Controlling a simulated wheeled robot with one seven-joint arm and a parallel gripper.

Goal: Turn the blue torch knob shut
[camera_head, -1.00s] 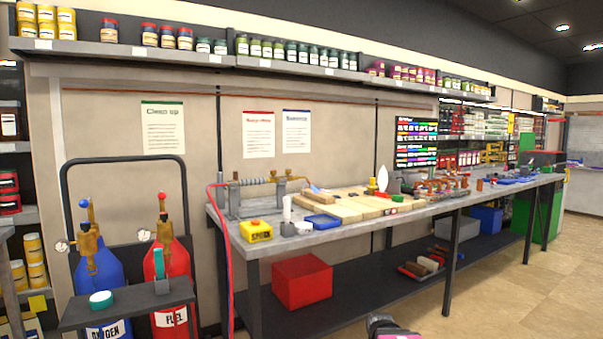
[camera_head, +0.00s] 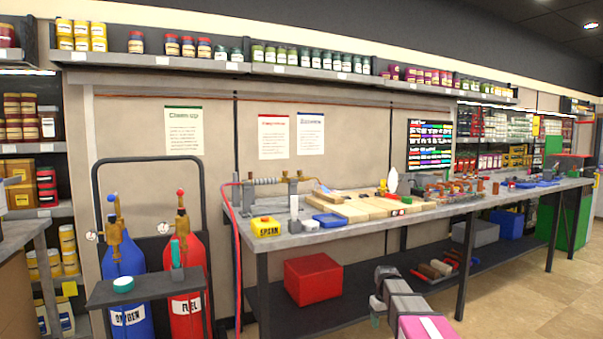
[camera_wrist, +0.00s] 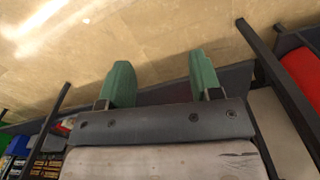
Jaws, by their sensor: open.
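A torch (camera_head: 268,181) appears to rest on metal stands at the left end of the workbench, with red and blue hoses; its knobs are too small to make out. A blue ball knob (camera_head: 111,197) tops the blue oxygen cylinder (camera_head: 125,275). A red knob (camera_head: 180,192) tops the red fuel cylinder (camera_head: 190,270). My gripper (camera_wrist: 160,82) is open and empty in the wrist view, its two green fingers wide apart over the floor. In the head view my gripper (camera_head: 377,312) is low in front of the bench, well right of the cylinders and apart from the torch.
The workbench (camera_head: 340,238) runs along the wall, with a yellow box (camera_head: 265,228) and a blue tray (camera_head: 328,221) on top. A red box (camera_head: 313,279) sits on its lower shelf. A small dark shelf (camera_head: 150,287) stands before the cylinders. The floor at right is clear.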

